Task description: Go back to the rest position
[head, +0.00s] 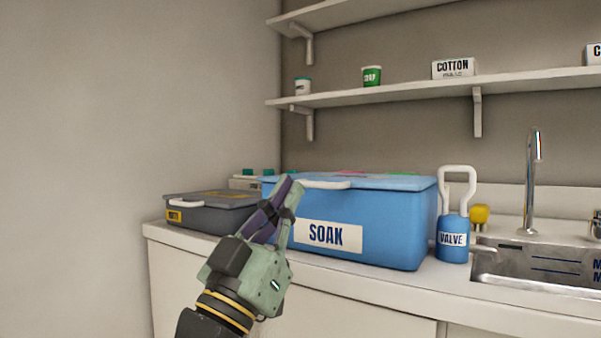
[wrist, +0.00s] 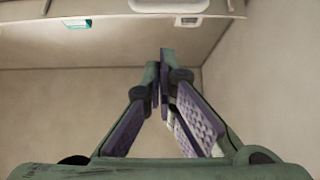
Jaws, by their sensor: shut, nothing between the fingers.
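My gripper (head: 289,190) is in front of the left end of the blue box marked SOAK (head: 390,230), raised with its fingertips pointing up near the box's lid. It looks shut and empty. I cannot tell whether the fingers touch the box.
A grey lidded box (head: 200,216) stands at the left. A blue VALVE container (head: 453,240) and a sink (head: 535,264) with a tap (head: 531,185) are at the right. Shelves (head: 370,95) hold small cups and boxes. The space above the grey box is clear.

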